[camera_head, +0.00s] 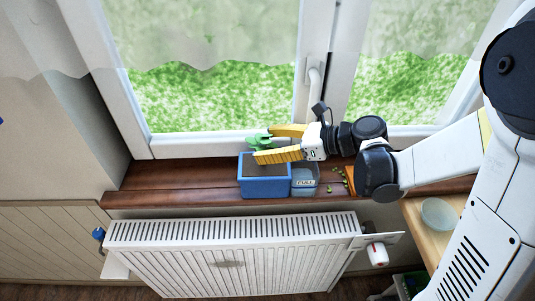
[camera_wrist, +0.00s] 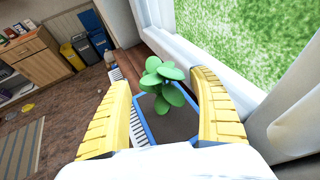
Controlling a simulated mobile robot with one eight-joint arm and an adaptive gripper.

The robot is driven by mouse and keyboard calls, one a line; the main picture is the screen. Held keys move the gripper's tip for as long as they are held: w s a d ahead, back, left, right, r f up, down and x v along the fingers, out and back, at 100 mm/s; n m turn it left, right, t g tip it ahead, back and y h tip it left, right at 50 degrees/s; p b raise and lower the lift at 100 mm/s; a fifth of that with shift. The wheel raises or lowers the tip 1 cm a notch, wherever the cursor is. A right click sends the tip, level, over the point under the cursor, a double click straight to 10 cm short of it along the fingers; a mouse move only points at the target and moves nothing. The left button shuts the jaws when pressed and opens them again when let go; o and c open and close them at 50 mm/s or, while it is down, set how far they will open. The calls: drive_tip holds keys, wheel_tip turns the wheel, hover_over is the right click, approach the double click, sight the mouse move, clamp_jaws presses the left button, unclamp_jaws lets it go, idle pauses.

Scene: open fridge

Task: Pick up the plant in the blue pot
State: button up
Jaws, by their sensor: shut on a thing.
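The blue pot (camera_head: 265,187) is a rectangular planter with dark soil, on the brown windowsill below the window. Its small green plant (camera_head: 259,140) has rounded leaves. In the wrist view the plant (camera_wrist: 163,82) rises from the blue pot (camera_wrist: 147,129) between my yellow fingers. My gripper (camera_head: 264,145) reaches in from the right, with one finger on the near side and one toward the window. It is shut on the plant in the blue pot. The exact contact spots are partly hidden by the fingers. I cannot see a gap under the pot.
A grey-blue container labelled FULL (camera_head: 305,182) stands right beside the pot. Small green bits (camera_head: 331,187) lie on the sill to its right. The window glass and frame (camera_head: 220,146) stand close behind. A white radiator (camera_head: 235,255) is below. The sill's left part is clear.

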drive_tip(key=shift+s+r+p, duration=0.2)
drive_tip(key=shift+r+p, duration=0.1)
drive_tip(key=shift+r, duration=0.25)
drive_tip(key=shift+r+p, duration=1.15)
drive_tip(key=shift+r, duration=1.95)
drive_tip(key=s+p, duration=0.2)
drive_tip(key=s, duration=1.7)
drive_tip(key=shift+s+f+p, duration=0.15)
drive_tip(key=shift+s+p, duration=0.15)
drive_tip(key=shift+w, duration=0.1)
